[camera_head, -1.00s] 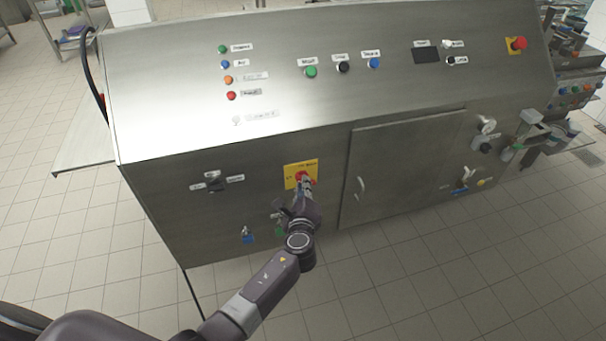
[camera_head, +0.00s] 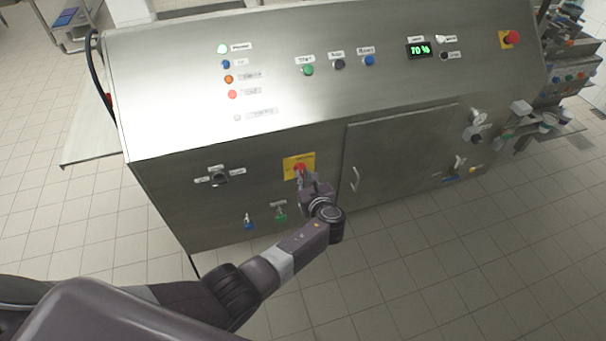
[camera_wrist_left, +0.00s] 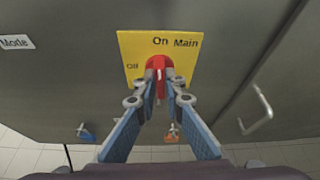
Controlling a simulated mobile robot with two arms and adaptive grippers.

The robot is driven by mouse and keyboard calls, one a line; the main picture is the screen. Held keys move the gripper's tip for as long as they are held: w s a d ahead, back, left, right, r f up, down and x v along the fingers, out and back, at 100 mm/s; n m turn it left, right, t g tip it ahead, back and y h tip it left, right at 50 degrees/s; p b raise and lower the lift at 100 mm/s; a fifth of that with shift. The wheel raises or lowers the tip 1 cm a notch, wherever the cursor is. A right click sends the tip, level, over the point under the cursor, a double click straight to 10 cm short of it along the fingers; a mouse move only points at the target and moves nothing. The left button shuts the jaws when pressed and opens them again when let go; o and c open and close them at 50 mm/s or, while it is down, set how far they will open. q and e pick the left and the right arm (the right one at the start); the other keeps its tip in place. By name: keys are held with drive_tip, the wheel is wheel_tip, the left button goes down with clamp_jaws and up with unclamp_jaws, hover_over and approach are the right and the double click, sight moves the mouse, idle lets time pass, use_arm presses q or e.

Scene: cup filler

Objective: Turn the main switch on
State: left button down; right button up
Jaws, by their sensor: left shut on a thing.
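The main switch is a red knob (camera_head: 299,168) on a yellow plate (camera_head: 291,161), on the lower front of the steel machine. In the left wrist view the red knob (camera_wrist_left: 159,64) sits on the yellow plate (camera_wrist_left: 135,43), which reads "Off" at left and "On Main" along the top. My left gripper (camera_head: 303,176) is at the knob, its fingers (camera_wrist_left: 160,78) shut on it from both sides. The fingers hide part of the knob. The display (camera_head: 419,50) on the sloped panel shows green digits, and the top left lamp (camera_head: 222,48) looks bright.
A cabinet door with a handle (camera_head: 354,179) is right of the switch. A black selector (camera_head: 219,179) is to the left. The tiled floor (camera_head: 430,270) in front is free.

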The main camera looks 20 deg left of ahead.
use_arm(q)
drive_tip(key=shift+m, duration=0.4)
idle(0.3)
drive_tip(key=c, duration=2)
unclamp_jaws()
drive_tip(key=shift+d, duration=0.1)
drive_tip(key=v, duration=1.2)
drive_tip(key=shift+w+d, duration=0.15)
drive_tip(key=shift+w, duration=0.05)
